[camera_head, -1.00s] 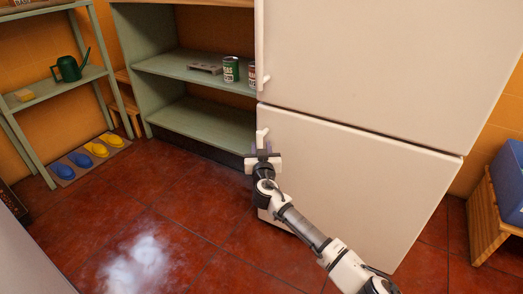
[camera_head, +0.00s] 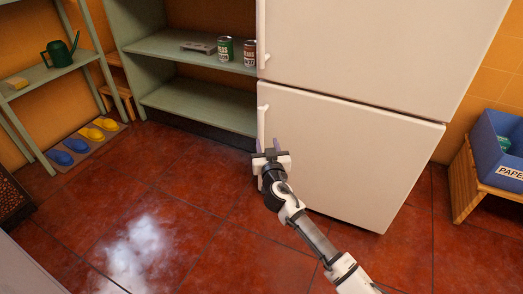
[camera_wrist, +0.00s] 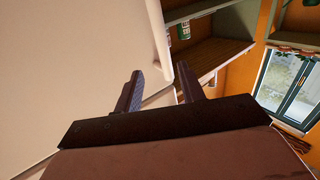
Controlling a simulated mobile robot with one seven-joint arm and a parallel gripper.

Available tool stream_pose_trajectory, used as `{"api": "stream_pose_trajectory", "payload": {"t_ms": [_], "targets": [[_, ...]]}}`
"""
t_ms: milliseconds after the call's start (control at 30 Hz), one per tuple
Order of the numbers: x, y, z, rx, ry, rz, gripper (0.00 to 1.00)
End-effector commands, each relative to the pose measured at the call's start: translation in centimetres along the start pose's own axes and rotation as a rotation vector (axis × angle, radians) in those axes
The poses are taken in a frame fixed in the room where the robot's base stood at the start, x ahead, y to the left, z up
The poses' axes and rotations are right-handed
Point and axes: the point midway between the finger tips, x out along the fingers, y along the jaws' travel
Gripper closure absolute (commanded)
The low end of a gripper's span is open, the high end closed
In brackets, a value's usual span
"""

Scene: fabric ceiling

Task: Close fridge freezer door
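The white fridge freezer stands at centre right, with an upper door (camera_head: 360,45) and a lower door (camera_head: 345,150). The lower door looks about flush with the upper one, with a thin dark gap between them. A white vertical handle (camera_head: 262,122) is on the lower door's left edge. My gripper (camera_head: 275,144) is in front of that edge, just below the handle. In the wrist view my gripper (camera_wrist: 160,72) has its two dark fingers apart, with the pale door edge showing between and beyond them. Whether a finger touches the door or handle cannot be told.
A green shelf unit (camera_head: 190,90) with cans (camera_head: 225,49) adjoins the fridge's left side. Another shelf (camera_head: 45,75) with a watering can is at far left. A blue paper bin (camera_head: 495,150) on a wooden stand is at right. The red tiled floor (camera_head: 190,190) is clear.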

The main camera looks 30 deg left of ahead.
Motion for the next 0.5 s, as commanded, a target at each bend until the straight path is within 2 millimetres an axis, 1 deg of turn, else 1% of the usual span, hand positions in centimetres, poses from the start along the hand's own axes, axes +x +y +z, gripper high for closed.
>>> {"api": "stream_pose_trajectory", "payload": {"t_ms": [33,200,500], "targets": [[-0.35,0.36,-0.16,0.002,0.0,0.003,0.6],[-0.94,0.7,-0.06,0.001,0.0,0.003,0.6],[-1.03,0.69,-0.02,0.0,0.001,0.002,0.6]]}}
